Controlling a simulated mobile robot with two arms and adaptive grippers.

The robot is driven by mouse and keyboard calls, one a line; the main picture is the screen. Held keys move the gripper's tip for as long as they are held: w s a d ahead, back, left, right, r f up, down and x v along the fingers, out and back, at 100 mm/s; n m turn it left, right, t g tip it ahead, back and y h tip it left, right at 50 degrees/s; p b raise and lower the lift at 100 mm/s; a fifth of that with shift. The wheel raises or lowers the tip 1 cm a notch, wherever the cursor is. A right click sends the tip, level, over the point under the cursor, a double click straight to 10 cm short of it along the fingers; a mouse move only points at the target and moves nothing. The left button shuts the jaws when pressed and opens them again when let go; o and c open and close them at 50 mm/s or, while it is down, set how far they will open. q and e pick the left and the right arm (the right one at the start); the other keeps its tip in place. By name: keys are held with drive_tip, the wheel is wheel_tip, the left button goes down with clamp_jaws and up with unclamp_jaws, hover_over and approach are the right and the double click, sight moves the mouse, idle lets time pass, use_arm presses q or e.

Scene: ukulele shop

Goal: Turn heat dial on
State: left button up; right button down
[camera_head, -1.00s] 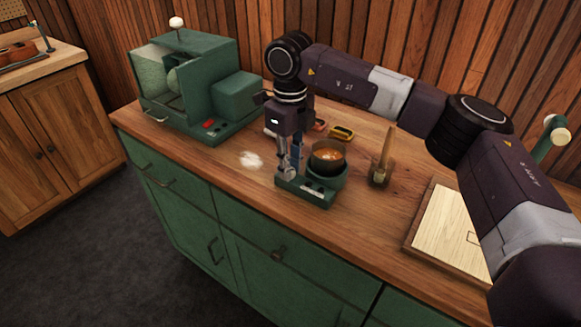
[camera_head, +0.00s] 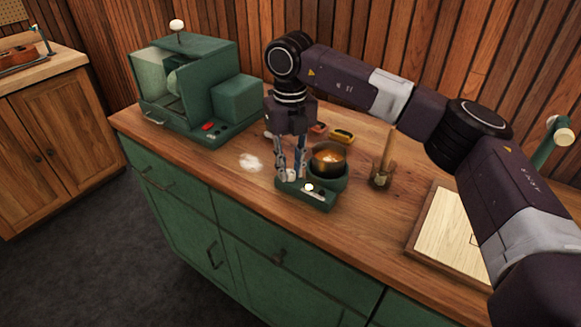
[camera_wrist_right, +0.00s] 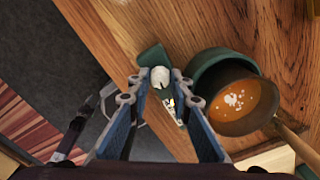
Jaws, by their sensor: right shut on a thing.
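A green glue-pot heater (camera_head: 318,202) stands near the counter's front edge, with a dark round pot (camera_head: 328,160) of orange-brown liquid in its round well. The pale heat dial (camera_head: 291,176) is on the left end of its front panel; it also shows in the right wrist view (camera_wrist_right: 160,77). My right gripper (camera_head: 290,178) points straight down over that end. Its fingertips (camera_wrist_right: 160,84) are closed around the dial, one on each side. A bright white spot (camera_head: 309,187) shows on the panel right of the dial. My left gripper is not in view.
A larger green machine (camera_head: 205,90) is at the back left. A white patch (camera_head: 251,162) lies left of the heater. A pale board (camera_head: 452,232) lies at the right.

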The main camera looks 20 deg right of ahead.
sight(290, 171)
drive_tip(key=shift+w+r, duration=0.15)
drive_tip(key=shift+r, duration=0.1)
drive_tip(key=c, duration=2)
unclamp_jaws()
drive_tip(key=shift+o, duration=1.3)
drive_tip(key=shift+f, duration=0.15)
wheel_tip(290, 171, up, 12)
